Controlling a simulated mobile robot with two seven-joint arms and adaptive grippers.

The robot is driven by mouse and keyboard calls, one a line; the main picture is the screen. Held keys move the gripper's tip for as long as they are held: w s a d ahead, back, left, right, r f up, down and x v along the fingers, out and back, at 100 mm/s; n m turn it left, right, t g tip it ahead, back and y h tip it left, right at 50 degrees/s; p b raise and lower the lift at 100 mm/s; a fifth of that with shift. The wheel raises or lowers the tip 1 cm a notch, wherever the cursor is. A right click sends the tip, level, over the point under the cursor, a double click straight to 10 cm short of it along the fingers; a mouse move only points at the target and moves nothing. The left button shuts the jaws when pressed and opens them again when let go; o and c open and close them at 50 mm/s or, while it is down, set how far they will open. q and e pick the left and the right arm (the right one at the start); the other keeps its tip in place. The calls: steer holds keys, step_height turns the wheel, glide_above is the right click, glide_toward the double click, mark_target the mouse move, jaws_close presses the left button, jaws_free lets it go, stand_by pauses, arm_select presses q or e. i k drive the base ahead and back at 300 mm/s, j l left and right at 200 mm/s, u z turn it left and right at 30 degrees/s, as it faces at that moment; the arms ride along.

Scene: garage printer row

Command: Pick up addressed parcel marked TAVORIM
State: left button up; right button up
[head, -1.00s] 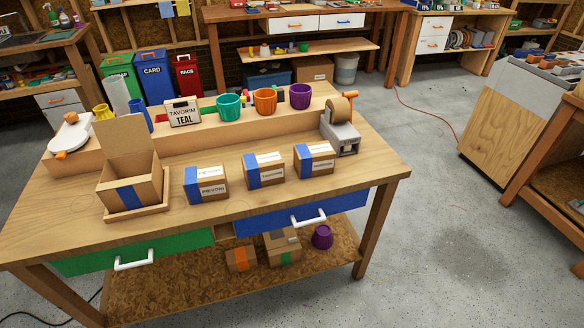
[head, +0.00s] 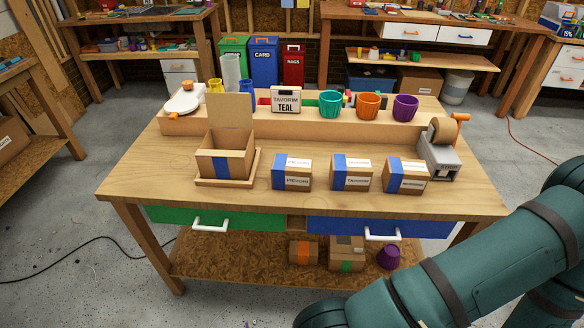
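Three small cardboard parcels with blue tape and white labels stand in a row on the workbench: a left parcel (head: 291,173), a middle parcel (head: 351,173) and a right parcel (head: 405,175). Their label print is too small to read surely; the middle one looks most like TAVORIM. A sign reading TAVORIM TEAL (head: 286,100) stands on the raised ledge behind them. My teal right arm comes in at the lower right, in front of the bench, with its gripper outside the picture. My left gripper is not in view either.
An open cardboard box (head: 225,164) sits on a wooden tray (head: 202,183) left of the parcels. A tape dispenser (head: 438,155) stands at the right. Teal (head: 330,104), orange (head: 368,106) and purple (head: 405,108) cups line the ledge. The bench top (head: 145,180) is bare at the left.

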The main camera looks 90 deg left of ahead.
mark_target(349, 173)
steer(key=u, duration=2.6)
